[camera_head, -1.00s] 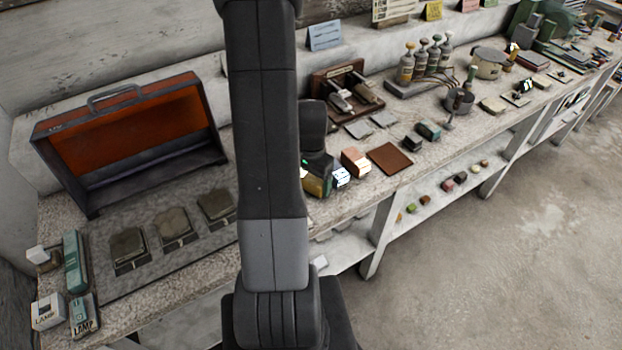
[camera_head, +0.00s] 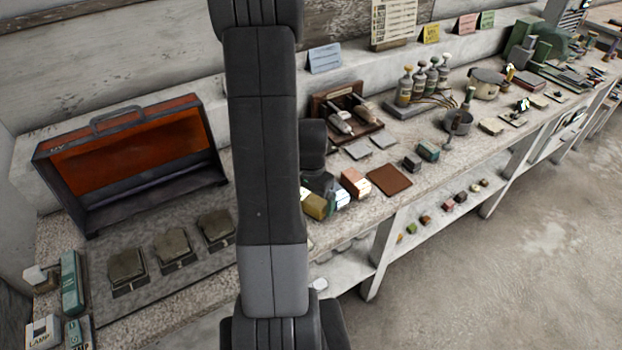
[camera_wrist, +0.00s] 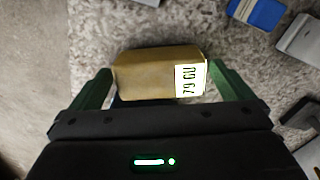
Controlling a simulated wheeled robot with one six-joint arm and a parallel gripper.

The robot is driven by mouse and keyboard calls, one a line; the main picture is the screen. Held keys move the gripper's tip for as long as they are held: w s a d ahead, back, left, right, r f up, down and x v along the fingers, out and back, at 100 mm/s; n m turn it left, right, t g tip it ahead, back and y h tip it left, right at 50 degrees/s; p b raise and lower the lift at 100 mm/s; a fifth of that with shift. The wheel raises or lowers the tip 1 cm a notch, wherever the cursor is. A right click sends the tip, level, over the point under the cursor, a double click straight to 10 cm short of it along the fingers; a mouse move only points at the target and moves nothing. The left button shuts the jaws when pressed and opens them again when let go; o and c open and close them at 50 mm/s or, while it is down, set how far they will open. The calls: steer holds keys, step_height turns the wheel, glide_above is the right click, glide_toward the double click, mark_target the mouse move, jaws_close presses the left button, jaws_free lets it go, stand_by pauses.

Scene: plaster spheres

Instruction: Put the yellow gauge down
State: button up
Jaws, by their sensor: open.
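The yellow gauge (camera_wrist: 158,74) is a brass-yellow block with a white label on its right end, partly readable as "79 GU". In the wrist view it lies on the speckled bench top between the two green fingers of my gripper (camera_wrist: 160,90). The fingers stand at its two ends, and the jaws are open. I cannot tell whether a finger still touches it. In the head view the yellow gauge (camera_head: 313,204) shows at the bench's front part, just right of my arm. My gripper (camera_head: 316,186) is there too, mostly hidden behind my arm.
A blue-and-white block (camera_head: 340,195), an orange-brown block (camera_head: 355,183) and a brown mat (camera_head: 389,180) lie right of the gauge. In the wrist view a blue block (camera_wrist: 257,12) is at upper right. The bench's front edge is close. An open red case (camera_head: 130,150) stands at left.

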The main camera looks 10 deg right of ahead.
mark_target(311, 199)
step_height(311, 199, up, 11)
stand_by(0.4)
steer(key=shift+s+f, duration=0.1)
steer(key=shift+f, duration=0.1)
step_height(311, 199, down, 12)
steer(key=shift+f, duration=0.2)
steer(key=shift+r, duration=0.3)
stand_by(0.5)
steer(key=shift+f, duration=0.1)
